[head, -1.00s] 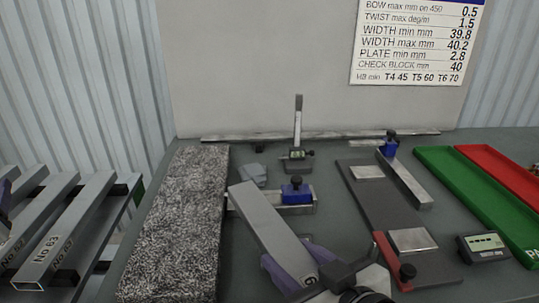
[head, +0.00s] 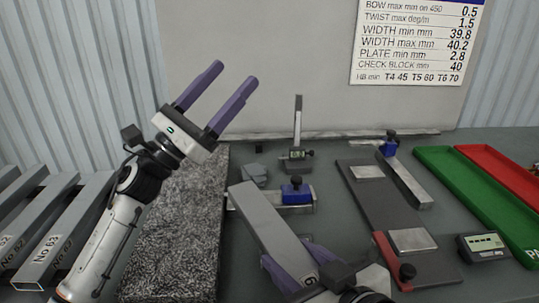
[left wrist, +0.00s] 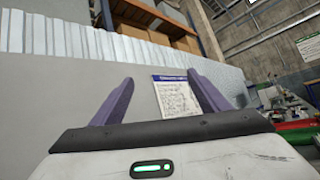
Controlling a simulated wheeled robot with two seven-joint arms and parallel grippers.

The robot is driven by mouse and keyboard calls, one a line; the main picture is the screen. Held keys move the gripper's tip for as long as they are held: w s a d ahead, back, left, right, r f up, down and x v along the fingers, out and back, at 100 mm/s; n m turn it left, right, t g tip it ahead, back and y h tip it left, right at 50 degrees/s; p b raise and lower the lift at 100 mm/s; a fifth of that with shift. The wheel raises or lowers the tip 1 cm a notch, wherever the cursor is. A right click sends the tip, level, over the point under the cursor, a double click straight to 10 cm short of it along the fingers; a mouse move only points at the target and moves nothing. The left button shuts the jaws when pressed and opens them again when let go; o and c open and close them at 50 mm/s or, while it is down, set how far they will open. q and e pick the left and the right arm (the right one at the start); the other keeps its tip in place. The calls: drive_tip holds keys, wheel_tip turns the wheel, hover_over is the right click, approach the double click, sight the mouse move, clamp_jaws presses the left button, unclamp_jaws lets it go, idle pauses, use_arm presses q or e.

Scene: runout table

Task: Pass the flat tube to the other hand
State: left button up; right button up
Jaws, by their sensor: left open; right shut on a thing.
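The flat tube (head: 262,217) is a grey flat bar-like piece slanting over the table in the head view. My right gripper (head: 300,262) has its purple fingers closed around the tube's near end.
A speckled slab (head: 175,245) lies left of the tube. A blue-topped gauge (head: 296,190) and an upright height gauge (head: 297,155) stand beyond it. A dark plate (head: 385,205), a green tray (head: 470,190) and a red tray (head: 500,165) are at right. Other tubes (head: 45,262) rest at far left.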

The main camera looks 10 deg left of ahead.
drive_tip(key=shift+r, duration=0.15)
use_arm(q)
drive_tip(key=s+d+r+m+g+h, duration=0.1)
drive_tip(key=s+d+m+g+h, duration=0.2)
drive_tip(key=d+m+g, duration=0.6)
drive_tip(key=s+d+r+m+g+h, duration=0.25)
drive_tip(key=d+m+g+h, duration=0.35)
drive_tip(key=d, duration=0.5)
drive_tip(key=s+d+f+m+g+y, duration=0.5)
drive_tip(key=s+d+f+g+y, duration=0.1)
drive_tip(key=d+g+y, duration=0.2)
drive_tip(key=n+t+y, duration=0.1)
drive_tip(key=t+y, duration=0.1)
drive_tip(key=y, duration=1.4)
hover_over(270, 218)
wheel_tip(270, 218, down, 7)
drive_tip(key=shift+t, duration=0.3)
wheel_tip(270, 218, down, 12)
drive_tip(key=shift+r, duration=0.25)
